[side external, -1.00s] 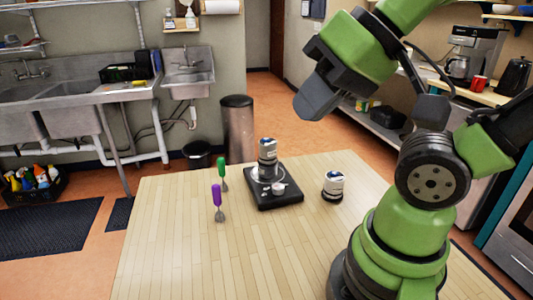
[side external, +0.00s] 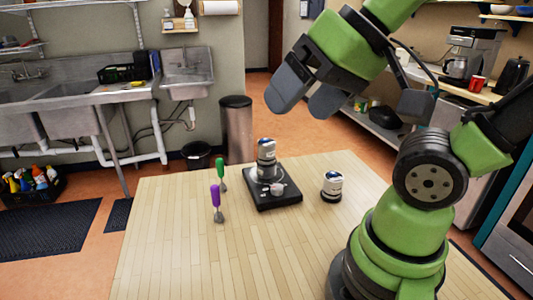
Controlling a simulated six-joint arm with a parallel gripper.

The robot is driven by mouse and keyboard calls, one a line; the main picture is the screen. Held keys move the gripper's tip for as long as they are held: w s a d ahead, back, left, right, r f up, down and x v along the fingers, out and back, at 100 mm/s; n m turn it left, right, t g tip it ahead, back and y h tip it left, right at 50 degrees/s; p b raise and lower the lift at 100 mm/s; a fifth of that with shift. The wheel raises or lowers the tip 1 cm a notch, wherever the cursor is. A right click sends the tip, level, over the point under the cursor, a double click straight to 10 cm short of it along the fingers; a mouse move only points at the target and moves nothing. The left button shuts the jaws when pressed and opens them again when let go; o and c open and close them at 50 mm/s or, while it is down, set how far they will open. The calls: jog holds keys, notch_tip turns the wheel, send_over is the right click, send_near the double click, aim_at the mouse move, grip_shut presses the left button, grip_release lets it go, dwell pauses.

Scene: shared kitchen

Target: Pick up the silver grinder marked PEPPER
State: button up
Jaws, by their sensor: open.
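Two small grinder-like things with silver bodies and white and dark tops stand on the wooden table. One grinder (side external: 266,151) is upright on a black square device (side external: 289,199). The other grinder (side external: 333,185) stands on the bare wood to the right, with a dark base. Their markings are too small to read, so I cannot tell which says PEPPER. My gripper (side external: 295,105) is open and empty, its two dark fingers apart, in the air above the table. It appears well above both grinders.
A small silver piece (side external: 277,188) is on the front of the black device. A green-handled utensil (side external: 220,172) and a purple-handled utensil (side external: 215,198) are left of it. The front of the wooden table (side external: 220,265) is clear. A bin (side external: 237,128) stands behind.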

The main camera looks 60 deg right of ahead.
jog(key=w+d+f+m+g+h, duration=0.1)
jog(key=w+d+h, duration=0.1)
jog(key=w+d, duration=0.5)
jog(key=m+g+h, duration=0.1)
jog(key=g+h, duration=0.1)
send_over(268, 143)
jog(key=s+a, duration=0.2)
notch_tip(268, 143, down, 13)
jog(key=x, duration=0.4)
jog(key=shift+s+d+f, duration=0.1)
jog(key=shift+d+f, duration=0.25)
jog(key=shift+d, duration=0.1)
jog(key=shift+x, duration=3)
